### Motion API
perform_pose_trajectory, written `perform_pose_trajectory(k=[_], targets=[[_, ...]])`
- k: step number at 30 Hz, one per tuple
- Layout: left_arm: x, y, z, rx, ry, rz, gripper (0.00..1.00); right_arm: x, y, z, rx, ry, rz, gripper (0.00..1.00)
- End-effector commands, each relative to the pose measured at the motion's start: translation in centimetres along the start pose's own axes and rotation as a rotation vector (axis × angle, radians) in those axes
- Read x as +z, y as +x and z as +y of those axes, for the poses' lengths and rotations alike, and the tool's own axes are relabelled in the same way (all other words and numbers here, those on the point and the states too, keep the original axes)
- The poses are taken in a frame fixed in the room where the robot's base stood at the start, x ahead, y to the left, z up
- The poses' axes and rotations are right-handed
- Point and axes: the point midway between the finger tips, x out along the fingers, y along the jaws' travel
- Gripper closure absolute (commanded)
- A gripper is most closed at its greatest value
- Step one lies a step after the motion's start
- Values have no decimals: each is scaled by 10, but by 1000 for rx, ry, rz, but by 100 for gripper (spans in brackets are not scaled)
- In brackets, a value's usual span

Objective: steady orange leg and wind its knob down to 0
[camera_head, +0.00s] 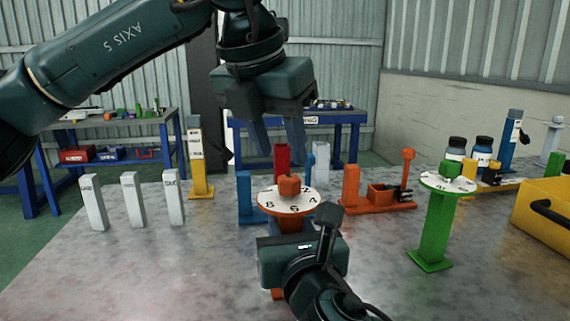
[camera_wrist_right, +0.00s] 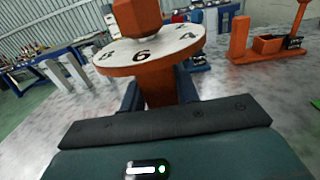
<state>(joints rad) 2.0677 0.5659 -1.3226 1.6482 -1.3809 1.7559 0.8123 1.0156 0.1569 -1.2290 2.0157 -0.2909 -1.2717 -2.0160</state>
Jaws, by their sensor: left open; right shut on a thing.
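The orange leg (camera_wrist_right: 165,88) stands upright, carrying a round white dial (camera_head: 300,203) with black digits. An orange knob (camera_head: 289,186) sits on top of the dial. Its setting cannot be read. Digits 8, 6 and 2 show on the dial in the head view, and 6 and 4 in the right wrist view. My right gripper (camera_wrist_right: 158,96) is shut on the orange leg just below the dial, one finger on each side. In the head view its body hides most of the leg. My left gripper (camera_head: 280,140) is open and empty, pointing down above the knob, apart from it.
A green leg with a dial (camera_head: 434,228) stands to the right. An orange stand with a bin (camera_head: 380,195) and blue and red posts (camera_head: 282,160) are close behind the dial. White blocks (camera_head: 133,200) stand at left. A yellow crate (camera_head: 545,215) is at far right. The front-left table is clear.

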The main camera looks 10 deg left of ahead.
Motion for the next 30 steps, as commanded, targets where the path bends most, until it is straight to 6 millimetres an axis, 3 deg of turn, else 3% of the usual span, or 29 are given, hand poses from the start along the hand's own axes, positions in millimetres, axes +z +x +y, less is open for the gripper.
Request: perform_pose_trajectory(k=[3,9,15,25,26,30], targets=[[1,-27,-1,-1,0,-4,59,-2,0,0,0,0,6,100],[0,-58,0,0,-2,-3,59,-2,0,0,0,0,5,100],[0,-69,0,1,-1,-2,59,-2,0,0,0,0,5,100],[0,-69,0,1,-1,-2,59,-2,0,0,0,0,4,100],[0,-69,0,1,-1,-2,59,-2,0,0,0,0,4,67],[0,-69,0,1,-2,-2,59,-1,0,0,0,0,2,55]])
